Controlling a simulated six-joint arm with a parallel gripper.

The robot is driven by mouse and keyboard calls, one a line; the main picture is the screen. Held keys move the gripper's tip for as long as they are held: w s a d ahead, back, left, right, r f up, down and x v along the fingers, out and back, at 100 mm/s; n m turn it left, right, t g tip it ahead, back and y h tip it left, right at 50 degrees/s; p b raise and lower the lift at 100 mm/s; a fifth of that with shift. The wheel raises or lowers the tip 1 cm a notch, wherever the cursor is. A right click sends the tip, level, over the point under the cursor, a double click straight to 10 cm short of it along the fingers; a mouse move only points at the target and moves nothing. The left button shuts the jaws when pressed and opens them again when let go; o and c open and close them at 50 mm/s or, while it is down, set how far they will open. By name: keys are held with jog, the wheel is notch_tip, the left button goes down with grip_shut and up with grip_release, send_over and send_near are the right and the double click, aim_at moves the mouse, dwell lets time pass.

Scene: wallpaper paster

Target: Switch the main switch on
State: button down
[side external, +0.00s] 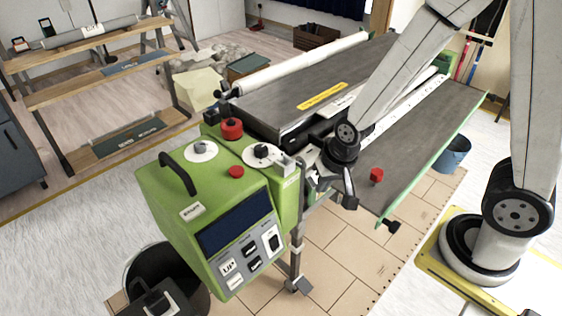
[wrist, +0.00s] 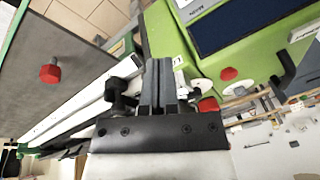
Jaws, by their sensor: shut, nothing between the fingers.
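The green control box (side external: 215,215) of the paster carries a dark display (side external: 235,220) and a front panel with several black switches. A larger black rocker switch (side external: 272,240) sits on a white plate at the panel's right; I cannot read whether it is the main switch or how it is set. My gripper (wrist: 160,64) is shut and empty. In the side view it is beside the upper right of the box, partly hidden by my wrist. In the wrist view, the box (wrist: 160,35) is close to the fingers; contact cannot be told. The switch panel is outside that view.
Red knobs (side external: 231,129) and a black handle (side external: 178,172) stand up on the box. The grey pasting table (side external: 400,150) extends behind, with another red knob (side external: 376,175) on it. A dark bin (side external: 185,275) stands below the box. Space in front of the panel looks clear.

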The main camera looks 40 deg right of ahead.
jog(key=a+f+m, duration=0.2)
jog(key=f+m, duration=0.4)
jog(key=f, duration=0.1)
jog(key=w+a+f+m, duration=0.1)
jog(key=a+f+m, duration=0.2)
jog(key=f+m, duration=0.3)
jog(key=shift+a+f+t, duration=0.25)
jog(key=shift+f+t, duration=0.05)
jog(key=shift+f, duration=0.15)
jog(key=shift+w+f, duration=0.1)
jog(key=shift+f, duration=0.05)
send_near(276, 246)
jog(key=shift+s+f, duration=0.75)
jog(key=shift+s, duration=0.85)
jog(key=shift+w+a+f, duration=0.1)
jog(key=shift+w+f, duration=0.75)
jog(key=shift+w, duration=0.3)
jog(key=shift+w+a+f, duration=0.1)
jog(key=shift+w+f, duration=0.7)
jog(key=shift+w, duration=0.4)
